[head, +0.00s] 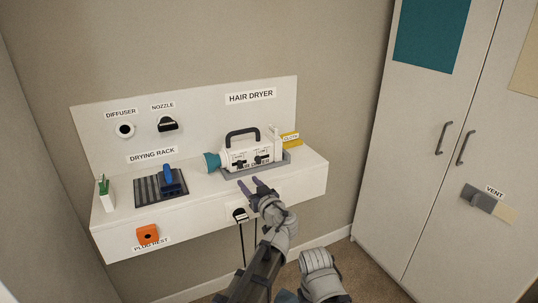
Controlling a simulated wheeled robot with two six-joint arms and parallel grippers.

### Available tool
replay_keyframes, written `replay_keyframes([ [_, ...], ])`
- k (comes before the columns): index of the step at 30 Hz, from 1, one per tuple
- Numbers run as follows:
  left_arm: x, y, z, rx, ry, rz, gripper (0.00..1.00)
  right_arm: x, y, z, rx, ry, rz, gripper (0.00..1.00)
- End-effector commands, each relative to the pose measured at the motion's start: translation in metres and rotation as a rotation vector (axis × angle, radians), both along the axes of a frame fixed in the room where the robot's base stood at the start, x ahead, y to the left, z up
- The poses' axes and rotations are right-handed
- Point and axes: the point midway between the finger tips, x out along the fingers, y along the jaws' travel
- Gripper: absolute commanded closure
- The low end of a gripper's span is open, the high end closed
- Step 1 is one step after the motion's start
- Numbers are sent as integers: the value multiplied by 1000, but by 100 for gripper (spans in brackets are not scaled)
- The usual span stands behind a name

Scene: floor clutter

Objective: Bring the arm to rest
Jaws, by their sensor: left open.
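My left arm reaches in from the bottom of the head view, and its gripper (251,184) is open and looks empty. It is just in front of the shelf, below a white hair dryer unit (250,150) with a black handle and a teal end. The unit sits in a grey tray (230,174) on the shelf. The fingertips appear apart from the tray, though the exact gap is hard to judge. My right gripper does not show.
The white wall shelf (125,231) carries a drying rack with a blue brush (170,181), a green-and-white bottle (105,193) and a yellow cloth (290,139). An orange plug rest (148,235) and a black plug with cord (240,214) are on its front. A tall cabinet (410,140) stands right.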

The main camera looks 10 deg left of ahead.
Motion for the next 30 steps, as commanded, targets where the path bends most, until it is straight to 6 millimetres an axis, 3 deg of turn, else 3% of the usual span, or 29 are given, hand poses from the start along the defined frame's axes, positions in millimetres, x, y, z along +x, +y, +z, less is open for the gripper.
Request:
replay_keyframes([
  [4,-43,11,-47,-31,251,73,50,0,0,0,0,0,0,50],
  [7,-84,8,-91,-62,515,80,50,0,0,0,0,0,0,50],
  [12,-158,-19,-156,-115,971,-50,50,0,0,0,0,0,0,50],
  [15,-195,-41,-179,-138,1180,-177,50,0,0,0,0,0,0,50],
  [24,-292,-103,-207,-182,1596,-638,50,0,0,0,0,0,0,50],
  [30,-291,-106,-160,-181,1605,-655,50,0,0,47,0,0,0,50],
])
